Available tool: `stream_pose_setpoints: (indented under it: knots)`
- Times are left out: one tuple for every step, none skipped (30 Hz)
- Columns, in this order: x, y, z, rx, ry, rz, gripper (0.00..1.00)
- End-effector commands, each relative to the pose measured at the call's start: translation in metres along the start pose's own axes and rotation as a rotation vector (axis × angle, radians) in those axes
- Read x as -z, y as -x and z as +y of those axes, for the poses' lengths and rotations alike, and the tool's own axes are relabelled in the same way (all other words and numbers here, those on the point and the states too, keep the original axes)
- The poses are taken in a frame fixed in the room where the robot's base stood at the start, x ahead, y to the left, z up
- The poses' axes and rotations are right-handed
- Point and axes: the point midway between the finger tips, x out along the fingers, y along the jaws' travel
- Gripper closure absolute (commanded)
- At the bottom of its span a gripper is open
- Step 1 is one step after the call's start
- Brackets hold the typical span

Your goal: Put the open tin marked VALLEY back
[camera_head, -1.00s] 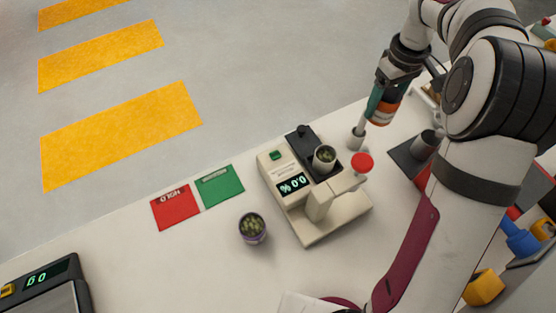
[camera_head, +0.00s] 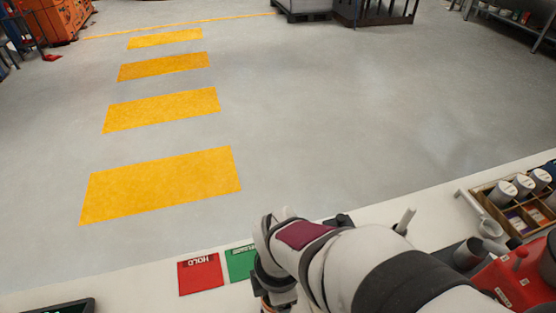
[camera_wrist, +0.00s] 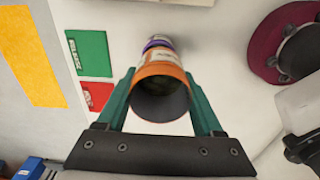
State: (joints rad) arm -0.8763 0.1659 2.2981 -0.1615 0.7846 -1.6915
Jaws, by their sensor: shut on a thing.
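My gripper (camera_wrist: 160,76) shows in the wrist view with its two teal fingers closed on an open, orange-banded tin (camera_wrist: 162,70). The tin's dark opening faces the wrist camera, and its marking cannot be read. A purple-rimmed part with a pale label (camera_wrist: 159,43) shows just beyond the orange band; I cannot tell whether it belongs to the held tin or to a separate one on the bench.
A red HOLD card (camera_head: 200,273) and a green card (camera_head: 240,263) lie left of my arm. A display unit (camera_head: 62,307) is at the lower left. A wooden rack (camera_head: 515,205) with several tins stands at the right. White bench is clear beside the cards.

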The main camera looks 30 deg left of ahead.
Motion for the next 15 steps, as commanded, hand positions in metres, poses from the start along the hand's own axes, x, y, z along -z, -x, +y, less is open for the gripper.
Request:
stream_pose_setpoints:
  knots:
    - [0.007, -0.004, -0.003, 0.002, 0.024, 0.000, 1.00]
    - [0.013, -0.007, -0.004, 0.003, 0.032, 0.000, 1.00]
    - [0.022, -0.013, -0.005, 0.005, 0.037, 0.000, 1.00]
    - [0.030, -0.018, -0.005, 0.005, 0.039, 0.000, 1.00]
    - [0.037, -0.023, -0.005, 0.006, 0.038, -0.001, 1.00]
    - [0.047, -0.030, -0.005, 0.006, 0.037, -0.001, 1.00]
    - [0.054, -0.034, -0.004, 0.004, 0.037, -0.001, 1.00]
    - [0.061, -0.038, -0.004, 0.005, 0.035, -0.001, 1.00]
    - [0.070, -0.044, -0.004, 0.005, 0.035, -0.001, 1.00]
    - [0.076, -0.048, -0.004, 0.005, 0.033, -0.001, 1.00]
    - [0.083, -0.052, -0.003, 0.004, 0.033, -0.001, 1.00]
    - [0.091, -0.058, -0.003, 0.004, 0.032, -0.001, 1.00]
    - [0.097, -0.061, -0.003, 0.004, 0.031, -0.001, 1.00]
    - [0.102, -0.065, -0.003, 0.003, 0.031, -0.001, 1.00]
    - [0.108, -0.068, -0.002, 0.003, 0.029, 0.000, 1.00]
